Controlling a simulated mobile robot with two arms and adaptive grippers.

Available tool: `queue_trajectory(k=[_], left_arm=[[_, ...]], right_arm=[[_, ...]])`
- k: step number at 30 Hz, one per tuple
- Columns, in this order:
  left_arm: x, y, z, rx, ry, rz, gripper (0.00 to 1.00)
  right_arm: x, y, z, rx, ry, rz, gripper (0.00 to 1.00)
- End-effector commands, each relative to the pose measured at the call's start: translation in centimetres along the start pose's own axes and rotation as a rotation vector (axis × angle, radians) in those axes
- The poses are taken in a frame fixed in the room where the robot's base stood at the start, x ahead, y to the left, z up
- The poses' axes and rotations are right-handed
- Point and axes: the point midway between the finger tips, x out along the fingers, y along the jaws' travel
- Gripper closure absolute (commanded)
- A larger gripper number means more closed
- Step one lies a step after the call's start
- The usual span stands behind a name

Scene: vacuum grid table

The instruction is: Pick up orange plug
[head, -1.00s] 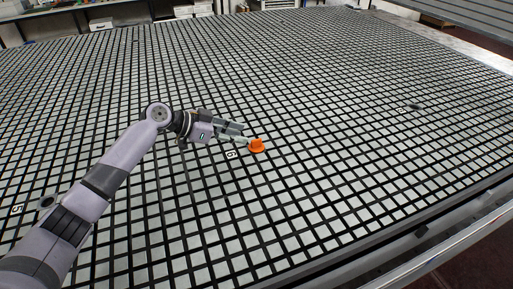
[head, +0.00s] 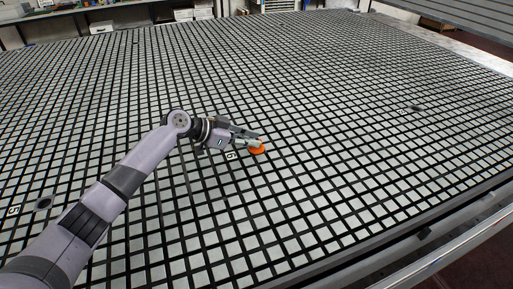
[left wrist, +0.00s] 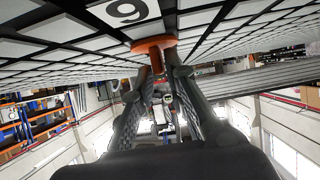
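The orange plug (head: 257,149) stands on the grid table near the printed number. Its wide round base is on the tabletop, and its upper part is mostly hidden by my left gripper in the head view. My left gripper (head: 256,140) reaches over the plug, with its fingers on either side of the plug's narrower stem. In the left wrist view the plug's orange flange (left wrist: 154,44) shows just beyond the fingertips (left wrist: 156,70), with the stem between them. A gap shows between the fingers, and I see no clear grip on the stem. My right gripper is not in view.
The grid table (head: 350,170) is broad and mostly bare around the plug. A small dark spot (head: 414,107) lies at the right, and a round dark fitting (head: 43,204) at the left. Shelving and boxes stand beyond the far edge.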

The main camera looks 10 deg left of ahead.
Motion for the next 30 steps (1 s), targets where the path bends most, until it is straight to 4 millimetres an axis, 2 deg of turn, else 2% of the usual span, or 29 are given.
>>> queue_trajectory(k=[5,20,26,30], left_arm=[[0.0,0.0,0.0,0.000,0.000,0.000,1.00],[-0.1,0.0,-0.2,0.001,0.000,0.000,1.00],[-1.0,-0.1,-1.9,0.005,0.002,-0.002,1.00],[-2.2,-0.1,-4.1,0.005,0.004,-0.002,1.00]], right_arm=[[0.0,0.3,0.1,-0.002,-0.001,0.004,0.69],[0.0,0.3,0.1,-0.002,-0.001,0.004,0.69],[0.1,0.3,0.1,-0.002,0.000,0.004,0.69],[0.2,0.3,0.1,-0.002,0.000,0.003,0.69]])
